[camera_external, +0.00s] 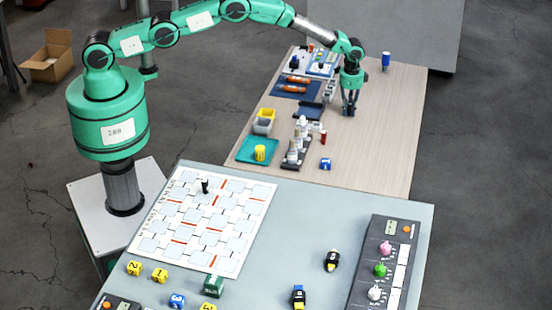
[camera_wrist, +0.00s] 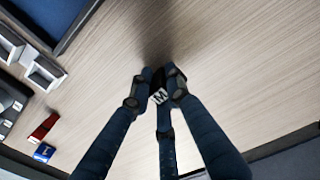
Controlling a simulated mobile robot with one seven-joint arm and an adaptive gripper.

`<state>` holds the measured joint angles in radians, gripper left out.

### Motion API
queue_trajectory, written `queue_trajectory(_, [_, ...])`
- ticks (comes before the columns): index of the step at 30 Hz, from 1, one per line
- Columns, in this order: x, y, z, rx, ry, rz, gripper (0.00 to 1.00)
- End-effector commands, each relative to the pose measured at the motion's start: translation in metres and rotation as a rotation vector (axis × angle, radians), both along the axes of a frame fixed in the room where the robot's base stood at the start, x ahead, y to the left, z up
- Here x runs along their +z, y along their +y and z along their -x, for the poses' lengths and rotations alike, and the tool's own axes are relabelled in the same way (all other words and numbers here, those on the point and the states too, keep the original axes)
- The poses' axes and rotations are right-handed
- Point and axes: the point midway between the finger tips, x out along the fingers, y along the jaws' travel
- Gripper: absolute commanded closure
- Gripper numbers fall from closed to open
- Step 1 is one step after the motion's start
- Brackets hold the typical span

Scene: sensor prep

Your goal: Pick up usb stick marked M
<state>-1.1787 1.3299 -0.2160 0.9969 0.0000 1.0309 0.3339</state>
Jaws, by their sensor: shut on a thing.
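The usb stick (camera_wrist: 160,97) shows in the wrist view as a small dark piece with a white label marked M. It sits between the fingertips of my gripper (camera_wrist: 159,84), which are shut on it. The dark fingers hide most of the stick. In the external view my gripper (camera_external: 350,108) points down over the wooden table (camera_external: 385,130), right of the middle. The stick cannot be made out there. I cannot tell whether it touches the table.
Trays and bottles stand left of my gripper. A red item (camera_external: 323,137) and a blue block (camera_external: 326,163) lie nearer the camera. A blue cylinder (camera_external: 386,61) stands at the back right. The table's right side is clear. A grey table (camera_external: 290,220) is in front.

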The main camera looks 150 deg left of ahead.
Motion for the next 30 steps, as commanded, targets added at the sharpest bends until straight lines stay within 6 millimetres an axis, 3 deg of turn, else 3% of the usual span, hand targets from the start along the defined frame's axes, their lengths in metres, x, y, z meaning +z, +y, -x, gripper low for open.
queue_trajectory(11, [0.036,0.001,0.0,0.0,-0.001,-0.002,0.97])
queue_trajectory(20, [0.037,-0.025,0.011,0.0,0.001,0.001,0.97])
queue_trajectory(30, [0.042,-0.067,0.03,0.0,0.0,0.0,0.97])
